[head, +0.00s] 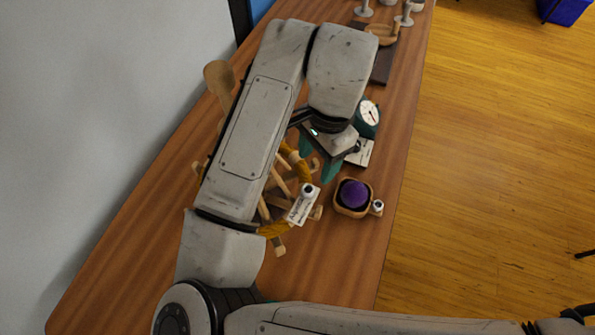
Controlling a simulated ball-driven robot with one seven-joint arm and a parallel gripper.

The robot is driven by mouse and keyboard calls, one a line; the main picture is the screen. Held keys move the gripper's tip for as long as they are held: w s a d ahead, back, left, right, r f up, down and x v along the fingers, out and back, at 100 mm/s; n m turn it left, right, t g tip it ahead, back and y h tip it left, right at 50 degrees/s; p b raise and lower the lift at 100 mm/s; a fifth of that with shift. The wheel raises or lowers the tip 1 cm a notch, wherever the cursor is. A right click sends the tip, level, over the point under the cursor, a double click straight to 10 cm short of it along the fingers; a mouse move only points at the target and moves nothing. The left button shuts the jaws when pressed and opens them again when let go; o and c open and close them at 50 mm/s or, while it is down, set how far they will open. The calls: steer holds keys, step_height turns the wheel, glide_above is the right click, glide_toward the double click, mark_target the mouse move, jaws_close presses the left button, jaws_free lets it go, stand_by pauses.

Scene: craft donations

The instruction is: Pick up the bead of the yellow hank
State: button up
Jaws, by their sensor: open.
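The yellow hank (273,229) is looped around a wooden rack with several pegs on the table, and my arm hides much of it. A small white bead with a dark top (307,189) sits at the hank's right side, by a white tag (301,209) with print on it. My gripper (319,160) has teal fingers and hangs just above and beyond the bead in the picture. The fingers are apart, and I see nothing between them. Its height above the bead is hard to tell.
A wooden bowl (340,206) holds a purple ball (354,194), with another similar bead (377,206) at its right. A teal dial scale (368,114) and a white card (361,153) are beyond. The near right of the table (345,260) is clear.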

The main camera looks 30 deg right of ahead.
glide_above(309, 186)
steer(key=f, duration=0.5)
steer(key=shift+s, duration=0.35)
steer(key=shift+a+f+p, duration=0.15)
steer(key=shift+f+p, duration=0.2)
steer(key=shift+f, duration=1)
steer(key=shift+a+f+p, duration=0.15)
steer(key=shift+f+p, duration=0.15)
steer(key=shift+f, duration=1.05)
steer(key=c, duration=1.1)
